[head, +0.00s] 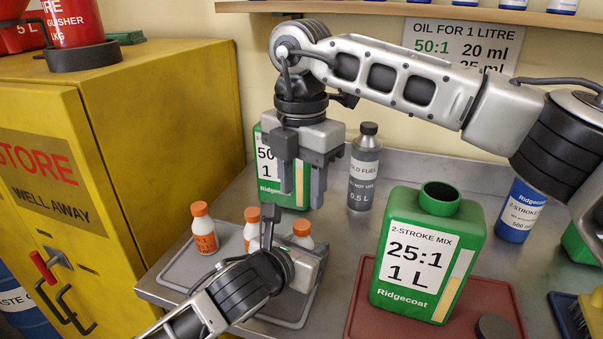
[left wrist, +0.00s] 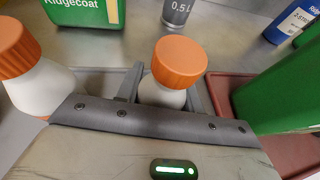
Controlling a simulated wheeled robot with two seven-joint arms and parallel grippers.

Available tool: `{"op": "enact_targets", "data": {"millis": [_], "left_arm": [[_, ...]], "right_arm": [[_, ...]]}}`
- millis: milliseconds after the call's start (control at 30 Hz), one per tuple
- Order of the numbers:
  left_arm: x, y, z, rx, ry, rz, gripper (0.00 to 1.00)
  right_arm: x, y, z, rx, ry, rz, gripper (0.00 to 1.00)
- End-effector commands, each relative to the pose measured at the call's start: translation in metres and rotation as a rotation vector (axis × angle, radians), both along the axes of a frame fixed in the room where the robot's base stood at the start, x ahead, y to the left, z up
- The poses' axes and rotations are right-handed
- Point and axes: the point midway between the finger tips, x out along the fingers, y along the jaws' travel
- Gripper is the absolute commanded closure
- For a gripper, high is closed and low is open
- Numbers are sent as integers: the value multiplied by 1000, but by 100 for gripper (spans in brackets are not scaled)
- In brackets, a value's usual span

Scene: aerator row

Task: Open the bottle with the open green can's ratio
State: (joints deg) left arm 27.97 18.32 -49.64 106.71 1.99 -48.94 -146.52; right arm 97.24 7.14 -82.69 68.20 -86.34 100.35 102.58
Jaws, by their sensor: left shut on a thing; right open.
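The open green can (head: 420,255), marked 25:1 and 1 L, stands uncapped on a red tray (head: 364,318); its side also shows in the left wrist view (left wrist: 285,90). Three white bottles with orange caps stand on a grey tray (head: 180,270): a left one (head: 204,230), a middle one (head: 251,228) and a right one (head: 303,229). Their label ratios are too small or hidden to read. My left gripper (head: 298,246) is shut on the right bottle, upright between the fingers in the left wrist view (left wrist: 165,95). My right gripper (head: 302,188) is open and empty above and behind the bottles.
A second green can (head: 268,192), marked 50:1, stands behind my right gripper. A grey old-fuel bottle (head: 364,170) and a blue bottle (head: 520,210) stand farther back. A dark cap (head: 495,327) lies on the red tray. A yellow cabinet (head: 165,110) borders the left. A wall chart (head: 465,42) lists oil amounts.

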Motion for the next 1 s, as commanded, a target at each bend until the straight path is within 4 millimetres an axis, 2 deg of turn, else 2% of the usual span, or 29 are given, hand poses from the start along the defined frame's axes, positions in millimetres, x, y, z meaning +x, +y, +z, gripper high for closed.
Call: {"op": "enact_targets", "data": {"millis": [100, 333, 500, 767, 900, 933, 1000], "left_arm": [[0, 0, 0, 0, 0, 0, 100], [0, 0, 0, 0, 0, 0, 100], [0, 0, 0, 0, 0, 0, 100], [0, 0, 0, 0, 0, 0, 100], [0, 0, 0, 0, 0, 0, 100], [0, 0, 0, 0, 0, 0, 100], [0, 0, 0, 0, 0, 1, 100]], "right_arm": [[-1, 0, -21, 0, 4, 1, 56], [-1, 0, -52, -1, 3, 3, 56], [0, 0, -62, 0, 1, 3, 56], [0, 0, -62, 0, 1, 4, 56], [0, 0, -62, 0, 1, 4, 95], [0, 0, -62, 0, 1, 4, 100], [0, 0, -62, 0, 1, 4, 100]]}}
